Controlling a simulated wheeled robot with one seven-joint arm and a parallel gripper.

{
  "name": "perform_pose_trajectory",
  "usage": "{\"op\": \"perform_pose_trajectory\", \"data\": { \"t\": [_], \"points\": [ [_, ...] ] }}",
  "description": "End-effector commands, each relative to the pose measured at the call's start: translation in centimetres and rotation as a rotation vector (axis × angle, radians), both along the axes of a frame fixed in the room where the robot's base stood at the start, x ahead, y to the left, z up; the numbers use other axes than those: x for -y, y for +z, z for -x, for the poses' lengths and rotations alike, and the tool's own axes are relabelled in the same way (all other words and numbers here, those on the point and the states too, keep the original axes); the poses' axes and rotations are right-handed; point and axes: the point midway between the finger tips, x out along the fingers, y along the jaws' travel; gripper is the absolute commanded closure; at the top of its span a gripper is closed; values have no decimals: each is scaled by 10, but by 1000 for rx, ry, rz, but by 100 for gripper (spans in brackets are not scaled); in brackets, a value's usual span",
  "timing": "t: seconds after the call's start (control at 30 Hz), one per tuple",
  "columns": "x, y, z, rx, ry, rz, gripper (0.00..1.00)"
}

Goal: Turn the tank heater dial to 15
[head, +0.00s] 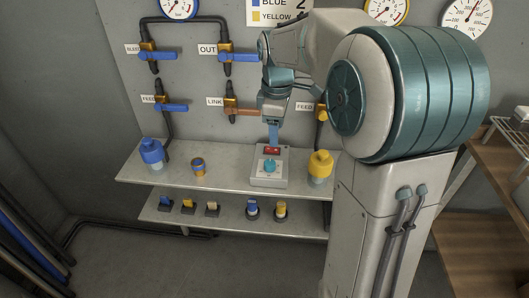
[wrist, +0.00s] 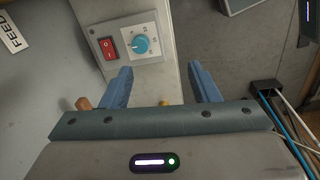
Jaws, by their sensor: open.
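The tank heater is a pale grey box (head: 269,178) on the upper shelf, with a red switch and a round blue dial (head: 269,166) on its face. In the wrist view, the blue dial (wrist: 141,45) sits on a white scale plate beside the red switch (wrist: 109,47). The scale numbers and pointer are too small to read. My gripper (head: 273,141) is above the rear of the box. In the wrist view, my gripper (wrist: 162,82) has its two blue fingers wide apart with nothing held between them. The dial lies beyond the fingertips, nearer the left finger, apparently untouched.
A blue-capped bottle (head: 152,152) and a small orange-blue fitting (head: 198,167) stand left of the box; a yellow-capped bottle (head: 320,166) stands close right. Pipes and valve handles, including an orange one (head: 243,111), line the wall behind. The lower shelf (head: 180,225) holds several small parts.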

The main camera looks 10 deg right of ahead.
Motion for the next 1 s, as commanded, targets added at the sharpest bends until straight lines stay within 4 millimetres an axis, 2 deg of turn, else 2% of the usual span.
{"op": "perform_pose_trajectory", "data": {
  "t": [0.03,0.1,0.3,0.47,0.57,1.0],
  "points": [
    [1,-14,-17,-17,75,-1,45],
    [2,-23,-33,-32,175,-3,45],
    [4,-37,-60,-58,344,-12,45],
    [4,-48,-64,-62,377,-14,45],
    [4,-62,-64,-65,377,-14,45],
    [3,-152,-63,-64,374,-13,45]
  ]
}}
